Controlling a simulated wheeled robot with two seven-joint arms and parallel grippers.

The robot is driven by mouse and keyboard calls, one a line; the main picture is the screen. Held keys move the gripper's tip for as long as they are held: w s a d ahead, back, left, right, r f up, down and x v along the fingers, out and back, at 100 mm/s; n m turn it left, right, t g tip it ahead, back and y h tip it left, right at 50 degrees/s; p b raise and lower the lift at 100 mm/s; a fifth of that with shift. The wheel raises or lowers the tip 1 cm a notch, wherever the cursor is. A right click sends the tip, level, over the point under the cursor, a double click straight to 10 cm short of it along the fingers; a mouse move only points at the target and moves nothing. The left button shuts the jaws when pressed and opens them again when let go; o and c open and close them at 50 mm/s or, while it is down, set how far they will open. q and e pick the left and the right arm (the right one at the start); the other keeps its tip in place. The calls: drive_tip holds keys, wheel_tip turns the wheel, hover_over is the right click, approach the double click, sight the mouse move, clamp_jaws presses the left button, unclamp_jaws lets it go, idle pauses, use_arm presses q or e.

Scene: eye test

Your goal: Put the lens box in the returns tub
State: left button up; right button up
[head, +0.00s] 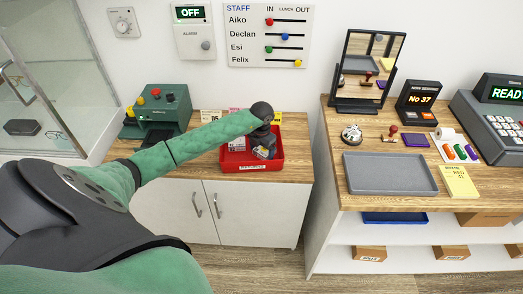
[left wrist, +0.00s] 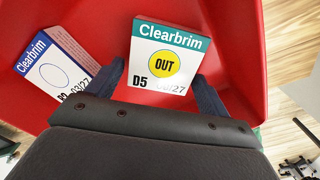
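The returns tub, a red tub (head: 275,163), stands on the left counter; its red inside (left wrist: 70,20) fills much of the left wrist view. A lens box (left wrist: 165,38), white with a teal "Clearbrim" band, a yellow "OUT" disc and "D5", lies tilted inside. My left gripper (head: 262,140) reaches down into the tub. In the left wrist view its fingers (left wrist: 160,80) stand apart on either side of this box's near end. A gap shows at the left finger; contact at the right finger is unclear. My right gripper is out of view.
A second Clearbrim box (left wrist: 62,60) with a blue band lies left in the tub. A green machine (head: 160,115) stands left on the counter, near a glass case (head: 50,80). The right counter holds a grey tray (head: 390,172), a mirror (head: 367,68) and a till (head: 495,115).

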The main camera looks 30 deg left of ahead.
sight(262, 151)
use_arm(q)
drive_tip(key=shift+o, duration=0.3)
drive_tip(key=shift+r, duration=0.1)
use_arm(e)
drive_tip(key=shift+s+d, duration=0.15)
use_arm(q)
drive_tip(key=shift+r, duration=0.3)
wheel_tip(262, 151, up, 2)
drive_tip(key=shift+r+b, duration=0.15)
drive_tip(key=shift+b, duration=0.65)
wheel_tip(262, 151, up, 9)
drive_tip(key=b, duration=0.3)
drive_tip(key=shift+b, duration=0.4)
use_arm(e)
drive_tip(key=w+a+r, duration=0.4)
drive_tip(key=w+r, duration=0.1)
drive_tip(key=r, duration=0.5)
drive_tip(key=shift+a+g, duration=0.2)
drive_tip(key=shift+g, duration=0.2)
use_arm(q)
drive_tip(key=shift+d, duration=0.1)
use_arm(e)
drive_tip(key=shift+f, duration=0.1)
